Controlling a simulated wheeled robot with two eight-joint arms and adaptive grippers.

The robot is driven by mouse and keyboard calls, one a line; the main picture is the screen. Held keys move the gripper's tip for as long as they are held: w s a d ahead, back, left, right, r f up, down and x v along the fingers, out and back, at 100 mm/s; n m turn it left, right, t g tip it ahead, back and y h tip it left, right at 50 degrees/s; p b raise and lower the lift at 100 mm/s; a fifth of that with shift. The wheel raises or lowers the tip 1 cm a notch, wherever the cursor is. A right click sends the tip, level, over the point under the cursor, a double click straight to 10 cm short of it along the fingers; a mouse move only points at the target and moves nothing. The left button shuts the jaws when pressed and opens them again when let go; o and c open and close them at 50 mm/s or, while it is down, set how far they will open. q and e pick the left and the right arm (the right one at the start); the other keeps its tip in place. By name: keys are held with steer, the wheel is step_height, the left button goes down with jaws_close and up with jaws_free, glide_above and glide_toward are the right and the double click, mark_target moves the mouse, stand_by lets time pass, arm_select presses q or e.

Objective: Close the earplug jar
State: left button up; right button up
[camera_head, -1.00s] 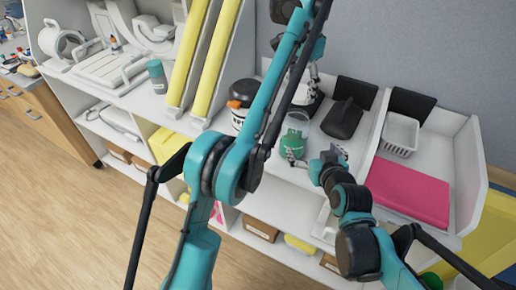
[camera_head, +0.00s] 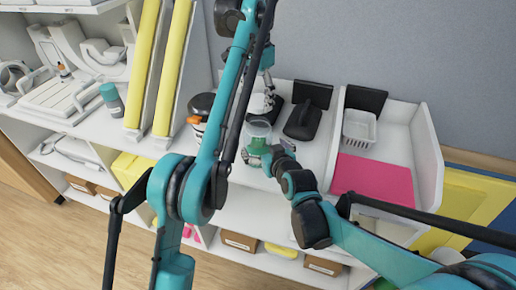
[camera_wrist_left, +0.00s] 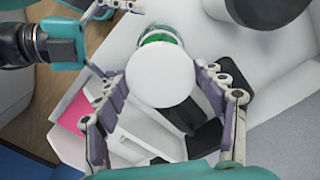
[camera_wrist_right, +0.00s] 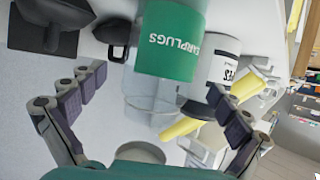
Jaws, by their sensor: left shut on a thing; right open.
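The earplug jar (camera_head: 258,142) has a green labelled body and a clear upper part, and stands upright on the white shelf top. It also shows in the right wrist view (camera_wrist_right: 172,45) and partly in the left wrist view (camera_wrist_left: 160,38). My left gripper (camera_head: 262,103) is shut on a round white lid (camera_wrist_left: 160,78), close to the jar and hiding part of it from its wrist camera. Whether the lid touches the jar I cannot tell. My right gripper (camera_wrist_right: 158,84) is open, its fingers spread toward the jar, which lies beyond and between the fingertips.
A white jar with a black lid (camera_head: 202,106) stands just left of the earplug jar. A black scoop-like object (camera_head: 302,120), a white basket (camera_head: 359,128) and a pink sheet (camera_head: 372,180) are to the right. Yellow rolls (camera_head: 172,70) lean at the left.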

mark_target(257, 118)
steer(key=shift+x, duration=2.75)
steer(key=c, duration=1.7)
arm_select(q)
steer(key=shift+w+f, duration=0.1)
steer(key=shift+f, duration=2.35)
steer(key=shift+f, duration=0.15)
steer(key=shift+f, duration=0.75)
steer(key=shift+f, duration=0.5)
